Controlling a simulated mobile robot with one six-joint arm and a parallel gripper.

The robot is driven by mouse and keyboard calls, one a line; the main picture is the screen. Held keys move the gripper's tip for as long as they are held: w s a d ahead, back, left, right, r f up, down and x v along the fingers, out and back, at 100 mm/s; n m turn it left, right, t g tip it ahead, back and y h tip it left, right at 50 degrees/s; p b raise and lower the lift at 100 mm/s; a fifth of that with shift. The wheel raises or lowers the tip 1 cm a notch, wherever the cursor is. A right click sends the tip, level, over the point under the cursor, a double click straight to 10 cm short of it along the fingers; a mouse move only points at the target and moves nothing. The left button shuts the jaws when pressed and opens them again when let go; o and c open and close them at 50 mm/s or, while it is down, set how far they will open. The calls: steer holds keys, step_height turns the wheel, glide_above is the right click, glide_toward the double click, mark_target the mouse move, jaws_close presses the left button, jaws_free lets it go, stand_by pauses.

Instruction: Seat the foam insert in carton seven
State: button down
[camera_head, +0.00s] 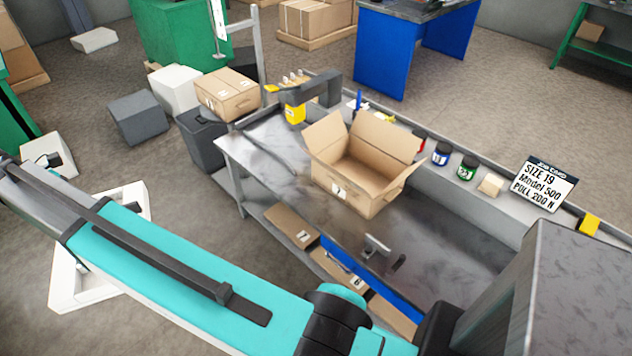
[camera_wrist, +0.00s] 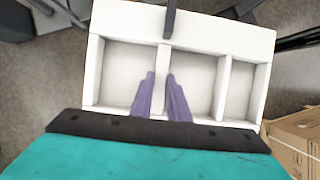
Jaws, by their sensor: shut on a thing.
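The foam insert (camera_wrist: 205,30) is a white block with three open compartments and thin dividers, seen from above in the wrist view. My gripper (camera_wrist: 163,82) has its two purple fingers on either side of one divider and is shut on it. An open brown carton (camera_head: 345,192), whose small white label seems to read 7, stands upright on the grey bench in the head view. Its flaps are spread and the inside that shows looks empty. My gripper does not show in the head view, so its distance from the carton cannot be told.
Boxes lie on the floor at left. A white framed thing (camera_head: 70,285) is partly behind my arm.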

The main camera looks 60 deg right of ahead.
steer(key=shift+d, duration=0.2)
steer(key=shift+d, duration=0.1)
steer(key=shift+w+d+f, duration=0.1)
steer(key=shift+w+d, duration=0.05)
steer(key=shift+d, duration=0.15)
steer(key=s+d+f+n+b, duration=0.1)
steer(key=d+f+b, duration=0.15)
steer(key=d, duration=1.15)
steer(key=s+d+f+b, duration=0.1)
steer(key=d+f+b, duration=0.15)
steer(key=d, duration=1.25)
steer(key=s+d+f+n+b, duration=0.1)
steer(key=d+f+b, duration=0.15)
steer(key=d, duration=1.15)
steer(key=s+d+f+n+t+b, duration=0.15)
steer(key=s+d+b, duration=0.25)
steer(key=s+d, duration=1)
steer(key=s+d+f+n+b, duration=0.1)
steer(key=s+d+f+b, duration=0.15)
steer(key=s+d, duration=1.15)
steer(key=s+d+f+b, duration=0.2)
steer(key=d+f+b, duration=0.1)
steer(key=d, duration=0.4)
steer(key=shift+d+f+h, duration=0.3)
steer(key=shift+d+f, duration=0.1)
steer(key=shift+f, duration=0.1)
